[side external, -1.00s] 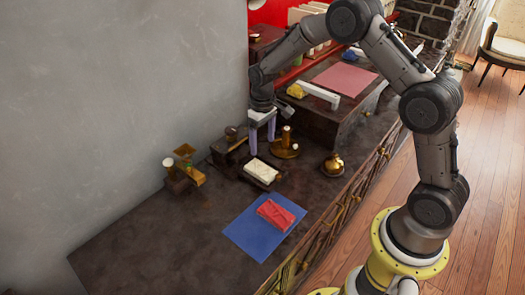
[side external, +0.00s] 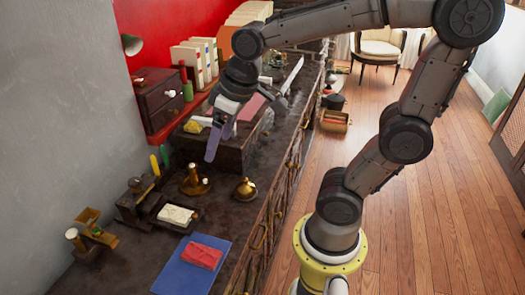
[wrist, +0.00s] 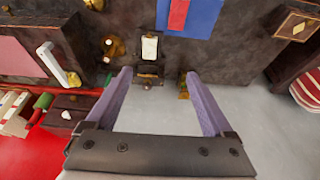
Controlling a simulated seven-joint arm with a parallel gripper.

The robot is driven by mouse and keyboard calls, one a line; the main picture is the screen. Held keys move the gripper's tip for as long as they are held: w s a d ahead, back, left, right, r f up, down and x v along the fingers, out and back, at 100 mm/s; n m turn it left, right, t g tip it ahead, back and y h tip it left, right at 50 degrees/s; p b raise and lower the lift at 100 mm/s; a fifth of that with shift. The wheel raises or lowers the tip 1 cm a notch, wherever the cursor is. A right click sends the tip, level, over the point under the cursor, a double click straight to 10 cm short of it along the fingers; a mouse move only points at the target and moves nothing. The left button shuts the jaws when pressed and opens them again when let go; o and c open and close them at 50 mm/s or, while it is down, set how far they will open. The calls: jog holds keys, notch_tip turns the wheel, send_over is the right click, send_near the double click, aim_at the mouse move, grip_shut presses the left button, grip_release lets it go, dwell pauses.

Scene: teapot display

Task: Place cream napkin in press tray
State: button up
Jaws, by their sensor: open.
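The cream napkin (side external: 178,214) lies folded in a small dark tray (side external: 185,227), beside the dark wooden press (side external: 135,197) on the dark counter. In the wrist view the napkin (wrist: 150,47) sits ahead of the fingers, with the press (wrist: 148,76) just nearer. My gripper (side external: 213,152) hangs in the air above and behind the tray, clear of the napkin. Its purple fingers are spread and empty in the wrist view (wrist: 157,76). Part of the tray is hidden under the napkin.
A red cloth (side external: 201,256) lies on a blue cloth (side external: 170,277) in front. A brass candle holder (side external: 194,184) and a brass bell (side external: 245,189) stand right of the press. A brass object (side external: 90,226) stands left. A raised dark block, drawers (side external: 160,102) and books are behind.

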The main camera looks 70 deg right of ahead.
jog(key=s+t, duration=0.1)
jog(key=s, duration=0.8)
jog(key=shift+s+a+f+t, duration=0.25)
jog(key=shift+s+a+t, duration=0.05)
jog(key=shift+a, duration=0.1)
dwell(0.4)
